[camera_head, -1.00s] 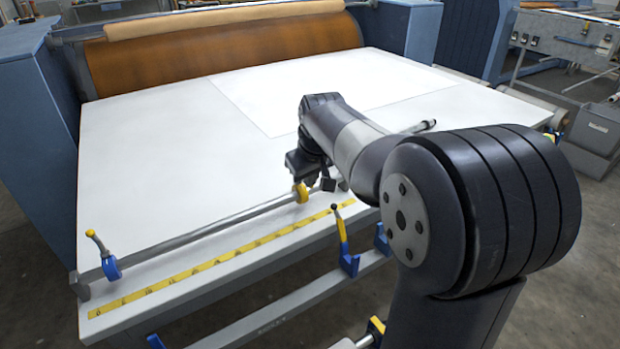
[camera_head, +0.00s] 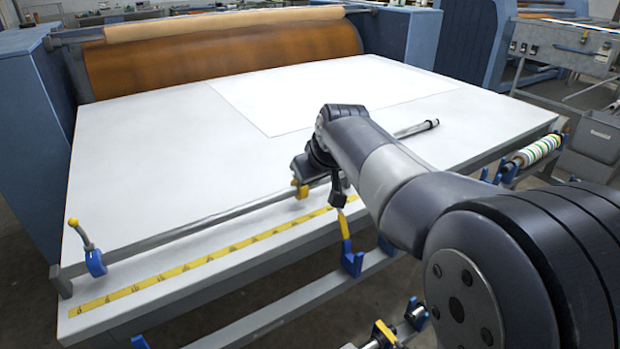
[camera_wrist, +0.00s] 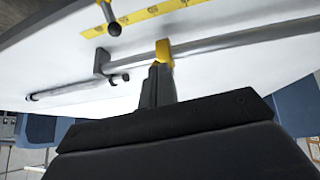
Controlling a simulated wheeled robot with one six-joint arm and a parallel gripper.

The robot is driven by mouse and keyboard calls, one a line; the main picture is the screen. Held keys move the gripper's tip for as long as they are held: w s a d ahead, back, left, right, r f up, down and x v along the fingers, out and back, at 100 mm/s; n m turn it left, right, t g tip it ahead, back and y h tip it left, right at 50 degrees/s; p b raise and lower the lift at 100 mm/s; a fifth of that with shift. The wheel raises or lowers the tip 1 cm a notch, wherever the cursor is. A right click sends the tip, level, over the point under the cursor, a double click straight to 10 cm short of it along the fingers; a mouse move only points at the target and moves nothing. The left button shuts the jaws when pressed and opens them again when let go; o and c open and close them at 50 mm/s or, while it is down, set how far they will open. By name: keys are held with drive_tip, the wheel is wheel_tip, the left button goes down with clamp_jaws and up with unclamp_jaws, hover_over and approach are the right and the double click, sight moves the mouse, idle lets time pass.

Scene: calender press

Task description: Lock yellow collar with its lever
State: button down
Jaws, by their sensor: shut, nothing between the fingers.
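The yellow collar (camera_head: 301,191) sits on the long grey rail (camera_head: 200,226) along the front of the white table. In the wrist view the yellow collar (camera_wrist: 164,51) is just beyond my fingertips. My gripper (camera_wrist: 160,69) is shut and empty. Its tips overlap the collar's lower edge in the picture; I cannot tell whether they touch it. In the head view my gripper (camera_head: 302,174) is right over the collar, partly hidden by my wrist. I cannot make out the collar's lever clearly; my fingers may hide it.
A blue collar (camera_head: 96,263) with a yellow-knobbed lever is at the rail's left end. A yellow measuring tape (camera_head: 200,264) runs along the table's front edge.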

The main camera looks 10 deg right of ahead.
drive_tip(key=shift+s+d+f+t+y+b, duration=0.15)
drive_tip(key=shift+f+t+b, duration=0.55)
drive_tip(key=shift+b, duration=1.15)
drive_tip(key=shift+s+f+t+y+b, duration=0.25)
drive_tip(key=shift+f+t+b, duration=0.4)
drive_tip(key=shift+b, duration=1.15)
drive_tip(key=shift+s+d+f+t+y+b, duration=0.15)
drive_tip(key=shift+f+t+b, duration=0.5)
drive_tip(key=shift+b, duration=1.2)
drive_tip(key=shift+a+f+b, duration=0.1)
drive_tip(key=shift+f+b, duration=0.15)
drive_tip(key=shift+b, duration=0.35)
drive_tip(key=shift+s+f+b, duration=0.1)
drive_tip(key=shift+f+b, duration=0.1)
drive_tip(key=shift+b, duration=0.25)
drive_tip(key=shift+r, duration=0.2)
